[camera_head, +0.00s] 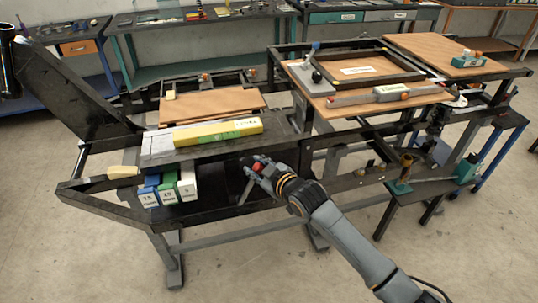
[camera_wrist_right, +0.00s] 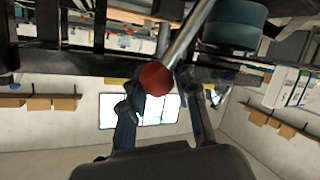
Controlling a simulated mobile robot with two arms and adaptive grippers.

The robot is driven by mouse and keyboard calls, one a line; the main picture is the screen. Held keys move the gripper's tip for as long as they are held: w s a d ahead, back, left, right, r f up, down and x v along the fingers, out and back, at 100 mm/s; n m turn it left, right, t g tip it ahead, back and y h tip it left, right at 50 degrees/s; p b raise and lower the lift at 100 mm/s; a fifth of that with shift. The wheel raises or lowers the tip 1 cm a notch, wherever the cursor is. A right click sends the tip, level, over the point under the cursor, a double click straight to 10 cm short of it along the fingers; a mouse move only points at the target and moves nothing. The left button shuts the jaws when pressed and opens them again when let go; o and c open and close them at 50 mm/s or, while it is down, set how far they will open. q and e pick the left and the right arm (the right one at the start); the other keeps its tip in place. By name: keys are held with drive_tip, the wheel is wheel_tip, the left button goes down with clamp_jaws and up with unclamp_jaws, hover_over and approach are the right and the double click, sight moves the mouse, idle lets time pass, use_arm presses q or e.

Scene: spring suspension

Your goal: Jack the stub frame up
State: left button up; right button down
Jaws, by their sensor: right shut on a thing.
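The dark stub frame (camera_head: 95,200) is a long framework of black bars across the middle of the head view. My right gripper (camera_head: 258,170) is at its near side, beside the colored boxes. It is shut on the red knob (camera_head: 257,167) of a lever. In the right wrist view the red knob (camera_wrist_right: 155,78) sits at the end of a shiny metal rod (camera_wrist_right: 188,38), between the two fingers of the right gripper (camera_wrist_right: 160,98). The rod's far end and the jack's body are hard to make out.
Blue, green and white numbered boxes (camera_head: 187,184) stand on the frame's lower shelf. A yellow-green box (camera_head: 218,132) lies above them. A small side table (camera_head: 420,190) with tools stands at right. Workbenches line the back wall. The floor in front is clear.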

drive_tip(key=a, duration=0.1)
drive_tip(key=s+a+n+p, duration=0.1)
drive_tip(key=a+h+p, duration=0.1)
drive_tip(key=shift+s+a+r+n, duration=0.15)
drive_tip(key=shift+s+n, duration=0.1)
drive_tip(key=shift+n, duration=0.05)
use_arm(q)
drive_tip(key=shift+s+r+p, duration=0.15)
drive_tip(key=shift+r+p, duration=0.35)
drive_tip(key=shift+r, duration=1.55)
use_arm(e)
drive_tip(key=shift+s+a+f+n+h, duration=0.1)
drive_tip(key=shift+s+a+n+h, duration=0.1)
drive_tip(key=shift+a+n+h, duration=0.3)
drive_tip(key=shift+s+a+f+n+h, duration=0.1)
drive_tip(key=shift+s+a+n+h, duration=0.1)
drive_tip(key=shift+a, duration=0.45)
drive_tip(key=c, duration=1.2)
unclamp_jaws()
drive_tip(key=shift+o, duration=1.4)
use_arm(q)
drive_tip(key=shift+s+a, duration=0.1)
drive_tip(key=shift+s, duration=0.05)
use_arm(e)
drive_tip(key=shift+r, duration=0.2)
